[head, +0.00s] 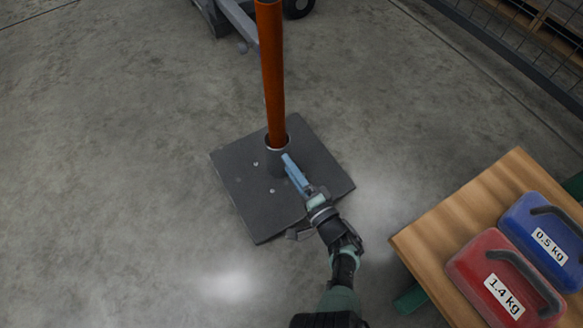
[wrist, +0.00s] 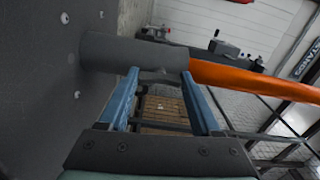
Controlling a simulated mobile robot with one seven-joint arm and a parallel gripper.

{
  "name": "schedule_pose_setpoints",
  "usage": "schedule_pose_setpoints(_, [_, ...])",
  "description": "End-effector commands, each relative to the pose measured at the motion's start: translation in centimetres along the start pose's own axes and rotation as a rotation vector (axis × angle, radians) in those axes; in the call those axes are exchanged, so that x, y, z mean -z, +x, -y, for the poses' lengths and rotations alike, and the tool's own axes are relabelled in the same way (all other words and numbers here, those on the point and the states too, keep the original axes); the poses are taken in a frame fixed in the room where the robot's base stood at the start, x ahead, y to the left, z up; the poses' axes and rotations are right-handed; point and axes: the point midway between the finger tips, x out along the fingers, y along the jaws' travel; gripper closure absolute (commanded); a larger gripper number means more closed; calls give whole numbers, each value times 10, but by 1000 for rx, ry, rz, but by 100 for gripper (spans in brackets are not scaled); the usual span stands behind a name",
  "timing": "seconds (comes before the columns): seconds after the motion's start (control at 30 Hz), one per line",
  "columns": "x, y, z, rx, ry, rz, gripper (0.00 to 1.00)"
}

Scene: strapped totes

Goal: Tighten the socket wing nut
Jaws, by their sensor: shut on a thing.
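An orange pole (head: 272,75) stands upright in a dark grey socket (head: 277,160) on a square base plate (head: 240,185). My gripper (head: 288,160) reaches the socket's near side from the lower right. In the wrist view, the socket (wrist: 115,52) lies sideways across the picture, with the pole (wrist: 245,77) leaving it to the right. My two blue fingers (wrist: 160,76) stand apart at the socket's side, shut on the wing nut. The nut is dark against the grey socket and hard to make out between the fingertips; the head view hides it behind my fingers.
A wooden table (head: 425,235) at the lower right holds a red 1.4 kg weight (head: 480,262) and a blue 0.5 kg weight (head: 520,225). A wheeled grey frame (head: 235,20) stands behind the pole. A mesh fence (head: 520,50) runs at the upper right. The floor at left is clear.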

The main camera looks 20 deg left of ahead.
Motion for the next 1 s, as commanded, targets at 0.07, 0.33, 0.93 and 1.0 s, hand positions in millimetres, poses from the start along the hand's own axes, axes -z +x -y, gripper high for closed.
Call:
schedule_pose_setpoints(0.07, [0, 0, 0, 0, 1, 1, 91])
schedule_pose_setpoints(0.33, [0, 0, 0, 0, 0, 1, 24])
schedule_pose_setpoints(0.93, [1, -22, 2, -2, 2, -4, 5])
schedule_pose_setpoints(1.0, [1, -36, 2, -3, 2, -4, 5])
